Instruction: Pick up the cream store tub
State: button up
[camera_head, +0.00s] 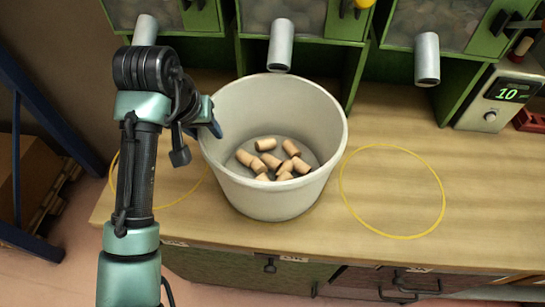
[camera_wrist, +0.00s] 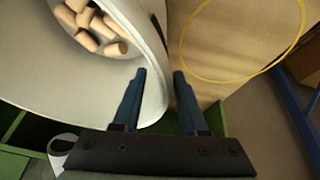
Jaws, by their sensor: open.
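The cream store tub (camera_head: 325,165) stands upright on the wooden worktop, with several cork stoppers (camera_head: 284,166) lying on its floor. In the wrist view the tub (camera_wrist: 60,80) fills the left side, with corks (camera_wrist: 97,28) visible inside. My gripper (camera_head: 208,122) is at the tub's upper left rim in the head view, partly hidden by my wrist. In the wrist view my gripper (camera_wrist: 159,72) is open. One finger lies over the tub's side and the other beyond its edge, with the rim running between them. I cannot tell whether either finger touches the wall.
A yellow ring (camera_head: 392,191) marks bare worktop (camera_head: 460,200) right of the tub; another ring (camera_head: 120,165) lies left, partly behind my arm. Green bins with grey spouts (camera_head: 281,45) stand behind, one spout close above the tub's back rim. A scale-like box (camera_head: 500,97) reads 10.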

aim_at(209, 136)
jog(key=x, duration=0.3)
jog(key=shift+f, duration=0.1)
grip_shut()
dwell(1.3)
